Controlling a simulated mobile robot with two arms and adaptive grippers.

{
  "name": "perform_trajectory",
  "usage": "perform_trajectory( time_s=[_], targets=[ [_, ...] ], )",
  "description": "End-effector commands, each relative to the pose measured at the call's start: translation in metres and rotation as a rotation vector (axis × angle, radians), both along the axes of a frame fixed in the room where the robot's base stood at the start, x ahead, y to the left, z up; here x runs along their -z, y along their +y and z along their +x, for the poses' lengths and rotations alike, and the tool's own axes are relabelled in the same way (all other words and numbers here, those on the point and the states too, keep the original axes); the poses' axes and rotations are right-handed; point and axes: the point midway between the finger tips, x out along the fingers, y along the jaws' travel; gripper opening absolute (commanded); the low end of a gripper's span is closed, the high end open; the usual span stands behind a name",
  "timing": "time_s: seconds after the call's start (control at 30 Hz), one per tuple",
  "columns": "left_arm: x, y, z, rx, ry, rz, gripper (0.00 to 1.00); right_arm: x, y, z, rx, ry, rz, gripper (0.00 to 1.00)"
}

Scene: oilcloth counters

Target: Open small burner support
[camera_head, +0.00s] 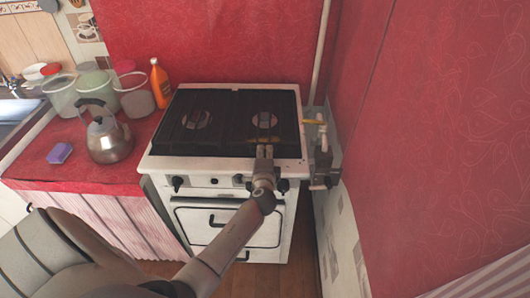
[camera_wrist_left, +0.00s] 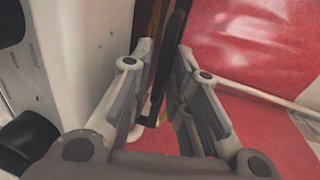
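The white stove (camera_head: 215,168) has a black support grid over its top, lying flat. The right part of the grid (camera_head: 283,108) covers one burner (camera_head: 264,120), and the left part (camera_head: 178,117) covers another burner (camera_head: 198,119). My left gripper (camera_head: 265,152) is at the front edge of the right part. In the left wrist view a dark bar (camera_wrist_left: 173,45) runs between the fingers of the left gripper (camera_wrist_left: 166,52). The fingers stand apart, with a gap beside the bar. The fingertip contact is partly hidden. My right gripper is not in view.
A kettle (camera_head: 108,138), a purple sponge (camera_head: 60,153), plastic containers (camera_head: 136,98) and an orange bottle (camera_head: 160,83) stand on the red counter (camera_head: 75,175) left of the stove. A pipe with a yellow valve handle (camera_head: 312,121) is close on the right, beside the red wall (camera_head: 440,130).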

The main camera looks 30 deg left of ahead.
Motion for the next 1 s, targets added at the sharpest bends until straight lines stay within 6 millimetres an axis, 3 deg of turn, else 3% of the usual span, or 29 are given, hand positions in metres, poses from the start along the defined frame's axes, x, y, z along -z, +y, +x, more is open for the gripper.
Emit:
perform_trajectory(
  time_s=[0.43, 0.57, 1.0],
  targets=[
    [0.0018, 0.0049, 0.0077, 0.0, -0.001, -0.001, 0.18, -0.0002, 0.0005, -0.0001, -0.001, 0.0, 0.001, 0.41],
    [0.0019, 0.0049, 0.0076, 0.0, -0.001, -0.001, 0.01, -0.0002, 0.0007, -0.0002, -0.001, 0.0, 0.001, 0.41],
    [-0.0017, 0.0046, 0.0084, 0.0, -0.001, -0.001, 0.0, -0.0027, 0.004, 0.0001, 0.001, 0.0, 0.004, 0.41]
  ],
)
